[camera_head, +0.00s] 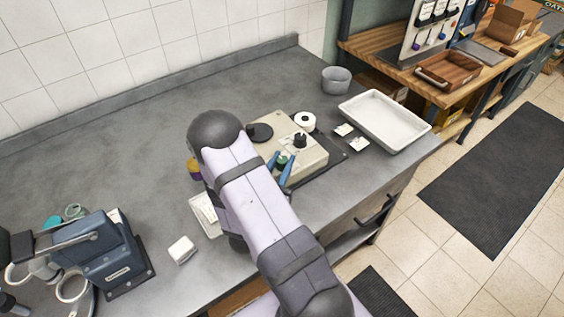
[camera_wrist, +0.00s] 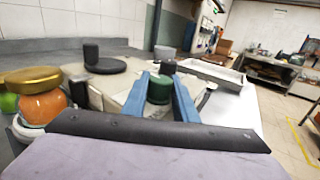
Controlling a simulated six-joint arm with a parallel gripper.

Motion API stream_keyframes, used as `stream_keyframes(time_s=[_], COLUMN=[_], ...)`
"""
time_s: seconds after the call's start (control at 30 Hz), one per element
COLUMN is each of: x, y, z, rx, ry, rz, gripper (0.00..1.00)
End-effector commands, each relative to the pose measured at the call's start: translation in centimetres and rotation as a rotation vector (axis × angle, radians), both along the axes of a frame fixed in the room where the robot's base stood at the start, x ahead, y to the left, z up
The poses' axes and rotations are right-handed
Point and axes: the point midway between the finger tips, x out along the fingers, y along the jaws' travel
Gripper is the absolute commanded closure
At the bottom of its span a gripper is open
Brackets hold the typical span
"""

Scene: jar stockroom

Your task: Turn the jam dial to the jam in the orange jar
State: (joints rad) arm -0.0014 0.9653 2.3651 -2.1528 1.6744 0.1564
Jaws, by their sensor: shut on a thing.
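My gripper (camera_wrist: 166,90) has its two blue fingers shut on a dark green knob (camera_wrist: 158,89) on a beige box (camera_wrist: 112,88). In the head view the fingers and green knob (camera_head: 282,160) show beside my arm at the box's front. The box (camera_head: 310,157) also bears a black disc (camera_head: 259,132) and a black knob (camera_head: 300,139). An orange jar with a gold lid (camera_wrist: 40,103) stands at the left in the wrist view, close to a green jar (camera_wrist: 8,102). Any pointer or dial marking is hidden or too small to read.
A white tray (camera_head: 352,105) and a grey bowl (camera_head: 336,79) stand right of the box. White cards (camera_head: 358,144) lie nearby. A blue machine (camera_head: 105,255) and a small white block (camera_head: 182,249) are at the left. The back of the grey counter is clear.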

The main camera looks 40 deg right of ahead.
Motion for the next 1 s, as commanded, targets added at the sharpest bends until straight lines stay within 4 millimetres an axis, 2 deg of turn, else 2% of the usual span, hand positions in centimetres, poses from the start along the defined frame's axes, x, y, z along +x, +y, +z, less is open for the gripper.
stream_keyframes(time_s=[0.1,0.13,0.2,0.67,1.0], x=[0.1,0.1,0.1,-0.3,-2.4], y=[0.0,0.0,0.0,0.7,4.1], z=[0.3,0.3,0.2,0.0,-0.1], rx=[-0.004,-0.004,-0.003,0.000,-0.001], ry=[-0.006,-0.006,-0.006,-0.001,-0.002], rz=[-0.002,-0.002,-0.002,0.001,0.005], gripper=[0.96,0.69,0.55,0.55,0.55])
